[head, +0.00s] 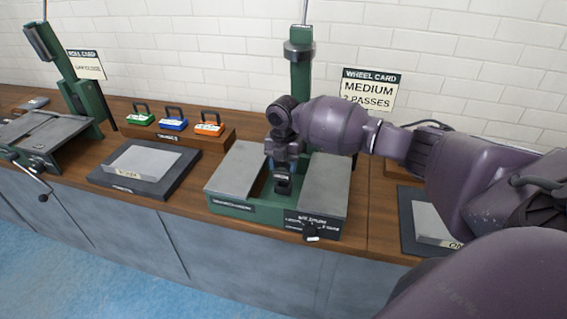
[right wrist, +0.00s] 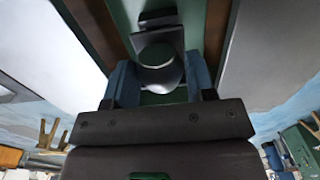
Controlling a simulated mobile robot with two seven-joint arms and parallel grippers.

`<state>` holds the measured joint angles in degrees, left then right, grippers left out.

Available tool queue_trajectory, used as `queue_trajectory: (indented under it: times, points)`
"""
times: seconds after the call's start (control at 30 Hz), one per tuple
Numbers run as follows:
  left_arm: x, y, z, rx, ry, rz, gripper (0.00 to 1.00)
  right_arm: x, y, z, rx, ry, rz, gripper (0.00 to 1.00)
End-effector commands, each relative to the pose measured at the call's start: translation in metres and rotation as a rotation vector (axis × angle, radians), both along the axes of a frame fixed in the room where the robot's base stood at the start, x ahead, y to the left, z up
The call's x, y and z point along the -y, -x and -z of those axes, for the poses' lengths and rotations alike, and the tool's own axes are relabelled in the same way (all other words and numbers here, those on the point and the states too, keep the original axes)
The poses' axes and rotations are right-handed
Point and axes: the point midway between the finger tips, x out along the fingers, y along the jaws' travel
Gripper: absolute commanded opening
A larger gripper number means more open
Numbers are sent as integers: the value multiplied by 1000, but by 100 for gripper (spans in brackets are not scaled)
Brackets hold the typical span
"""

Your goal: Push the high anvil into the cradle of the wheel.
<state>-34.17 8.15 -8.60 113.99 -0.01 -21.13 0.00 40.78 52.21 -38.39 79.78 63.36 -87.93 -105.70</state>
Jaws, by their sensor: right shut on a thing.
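The English wheel (head: 300,75) is a green upright machine with a green base (head: 245,208) and two grey plates on either side of a central gap. My right gripper (head: 283,165) points down into this gap. In the right wrist view its blue fingers (right wrist: 160,85) are shut on a dark grey rounded piece, apparently the anvil (right wrist: 158,62). It also shows as a dark block (head: 283,184) low in the gap in the head view. The cradle is mostly hidden, so I cannot tell whether the anvil is seated. My left gripper is not in view.
A wooden rack (head: 215,138) holds green, blue and orange handled pieces. A grey sheet lies on a dark mat (head: 105,178). Another green machine (head: 75,90) stands at the left. The wheel card (head: 369,88) reads "MEDIUM" and what looks like "2 PASSES". Another sheet (head: 430,222) lies right.

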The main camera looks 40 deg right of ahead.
Motion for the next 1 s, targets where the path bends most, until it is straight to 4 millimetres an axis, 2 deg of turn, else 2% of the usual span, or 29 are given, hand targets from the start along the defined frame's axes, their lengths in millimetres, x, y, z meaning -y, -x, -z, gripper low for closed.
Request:
queue_trajectory:
  times: [0.43, 1.0]
  points:
    - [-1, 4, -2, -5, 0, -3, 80, 0, -1, -3, 4, 0, 0, 22]
    - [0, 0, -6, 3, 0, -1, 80, -1, -1, -2, 4, 0, 0, 22]
